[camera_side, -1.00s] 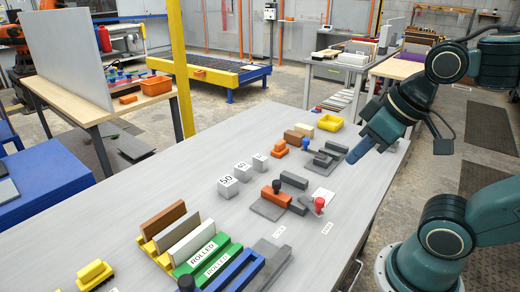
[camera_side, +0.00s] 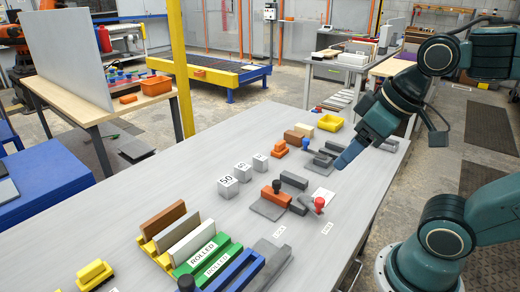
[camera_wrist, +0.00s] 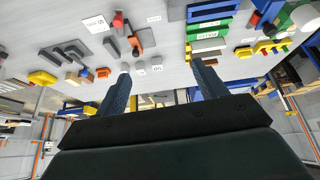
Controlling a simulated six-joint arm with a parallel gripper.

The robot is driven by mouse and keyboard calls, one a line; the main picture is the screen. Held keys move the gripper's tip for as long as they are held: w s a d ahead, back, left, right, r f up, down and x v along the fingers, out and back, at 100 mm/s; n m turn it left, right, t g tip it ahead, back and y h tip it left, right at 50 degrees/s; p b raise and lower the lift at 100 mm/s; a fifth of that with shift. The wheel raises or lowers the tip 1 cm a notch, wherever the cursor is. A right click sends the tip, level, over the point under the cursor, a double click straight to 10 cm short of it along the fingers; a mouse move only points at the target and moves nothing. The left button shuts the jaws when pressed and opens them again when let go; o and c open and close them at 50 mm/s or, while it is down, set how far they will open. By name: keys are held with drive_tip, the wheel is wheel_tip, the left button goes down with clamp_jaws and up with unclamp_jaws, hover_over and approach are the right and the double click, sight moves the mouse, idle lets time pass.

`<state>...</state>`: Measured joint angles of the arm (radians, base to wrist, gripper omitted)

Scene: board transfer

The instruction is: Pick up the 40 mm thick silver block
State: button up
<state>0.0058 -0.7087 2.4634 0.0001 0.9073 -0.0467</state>
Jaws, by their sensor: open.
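Three silver cubes with white number labels stand in a row on the grey table. The nearest cube (camera_side: 228,187) reads 50. The middle cube (camera_side: 242,172) is slightly smaller, its label hard to read; by size order it appears to be the 40 mm block. The farthest cube (camera_side: 260,162) is smallest. In the wrist view the middle cube (camera_wrist: 140,68) appears between my fingers, near the left finger. My gripper (camera_side: 341,163) is open and empty, above the table's right side, well right of the cubes; it also shows in the wrist view (camera_wrist: 160,69).
Dark grey bars (camera_side: 325,158) lie beyond.

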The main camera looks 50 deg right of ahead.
drive_tip(key=w+d+r+n+g, duration=0.15)
drive_tip(key=w+r+n, duration=0.25)
drive_tip(key=w, duration=0.7)
drive_tip(key=n+g, duration=0.4)
drive_tip(key=n, duration=1)
hover_over(243, 167)
wheel_tip(243, 167, down, 22)
drive_tip(key=shift+w+r, duration=0.1)
drive_tip(key=shift+w, duration=0.05)
drive_tip(key=shift+f, duration=4.3)
drive_tip(key=shift+f, duration=2.6)
